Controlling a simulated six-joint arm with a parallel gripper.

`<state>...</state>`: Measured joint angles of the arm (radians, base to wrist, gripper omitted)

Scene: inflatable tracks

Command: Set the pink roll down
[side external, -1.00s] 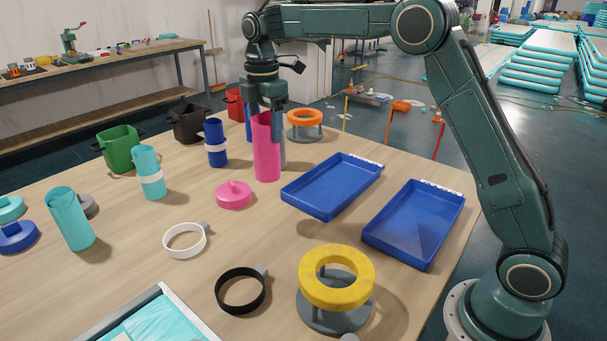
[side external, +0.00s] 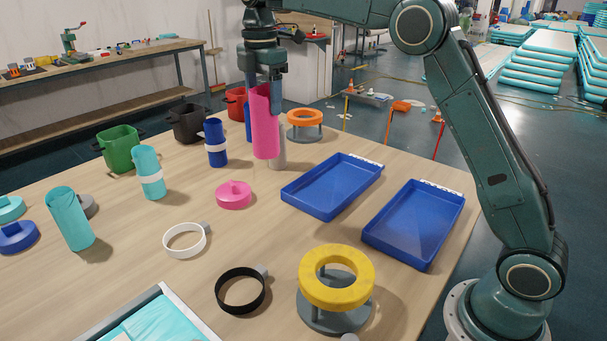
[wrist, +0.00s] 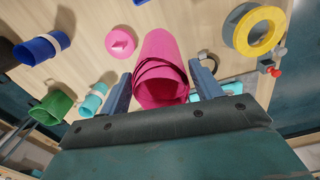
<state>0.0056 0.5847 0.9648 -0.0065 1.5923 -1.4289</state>
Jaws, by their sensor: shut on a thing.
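The pink roll (side external: 265,132) stands upright in my gripper (side external: 264,98), with its lower end above the wooden table. My gripper is shut on its upper part, one finger on each side. In the wrist view the pink roll (wrist: 163,72) lies between the two fingers (wrist: 160,85), and its open spiral end faces the camera. A pale grey cylinder (side external: 279,156) is partly hidden behind the roll. A round pink piece with a knob (side external: 234,195) lies on the table in front of it.
Two blue trays (side external: 332,187) (side external: 414,224) lie to the right. An orange ring on a stand (side external: 305,118) is behind. A banded blue roll (side external: 216,143), a banded teal roll (side external: 149,172) and several bins stand left. White (side external: 185,240) and black (side external: 241,291) rings lie in front.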

